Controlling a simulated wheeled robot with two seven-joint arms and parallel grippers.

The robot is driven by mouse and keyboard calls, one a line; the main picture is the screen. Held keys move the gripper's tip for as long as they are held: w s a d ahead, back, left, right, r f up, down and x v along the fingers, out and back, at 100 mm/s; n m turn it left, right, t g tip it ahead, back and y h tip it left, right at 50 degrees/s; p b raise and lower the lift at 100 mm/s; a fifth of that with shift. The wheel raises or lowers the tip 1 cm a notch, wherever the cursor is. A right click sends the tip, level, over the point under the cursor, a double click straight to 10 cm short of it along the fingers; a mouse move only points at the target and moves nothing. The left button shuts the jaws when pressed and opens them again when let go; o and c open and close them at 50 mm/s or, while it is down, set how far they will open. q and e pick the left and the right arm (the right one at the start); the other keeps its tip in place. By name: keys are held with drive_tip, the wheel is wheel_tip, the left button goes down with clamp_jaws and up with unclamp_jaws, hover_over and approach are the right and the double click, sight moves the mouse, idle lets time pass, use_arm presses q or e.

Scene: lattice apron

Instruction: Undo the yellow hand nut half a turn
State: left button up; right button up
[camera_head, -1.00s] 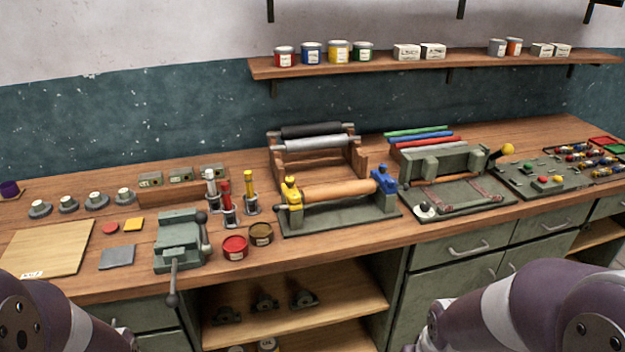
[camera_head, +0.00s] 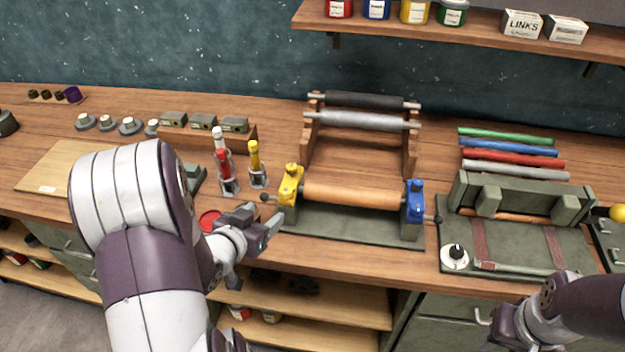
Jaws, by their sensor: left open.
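The yellow hand nut (camera_head: 293,169) appears to be the yellow piece on top of the yellow bearing block (camera_head: 290,190), at the left end of a wooden roller (camera_head: 355,195). My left gripper (camera_head: 266,224) is open, just in front and to the left of the yellow block, apart from the nut in the picture. Nothing shows between its fingers. My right gripper (camera_head: 508,330) is at the bottom right, partly cut off, and its jaws cannot be made out.
A blue bearing block (camera_head: 414,203) holds the roller's right end. Red and yellow-topped tubes (camera_head: 257,165) stand to the left. A green press (camera_head: 520,200) is on the right.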

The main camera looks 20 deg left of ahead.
sight(285, 191)
use_arm(q)
drive_tip(key=x, duration=1)
drive_tip(key=shift+w+a+r+p, duration=0.25)
drive_tip(key=shift+w+a+p, duration=0.1)
drive_tip(key=shift+w, duration=0.1)
drive_tip(key=shift+w+a+f+t, duration=0.15)
drive_tip(key=shift+w+f+t, duration=0.05)
drive_tip(key=shift+w+t, duration=0.1)
drive_tip(key=shift+w, duration=0.1)
use_arm(e)
drive_tip(key=shift+s+a+r, duration=0.5)
drive_tip(key=shift+s+r, duration=0.05)
drive_tip(key=shift+s, duration=0.1)
drive_tip(key=shift+w+d, duration=0.1)
use_arm(q)
drive_tip(key=c, duration=1)
drive_tip(key=shift+f, duration=0.1)
drive_tip(key=shift+c, duration=0.2)
use_arm(e)
drive_tip(key=shift+f, duration=0.1)
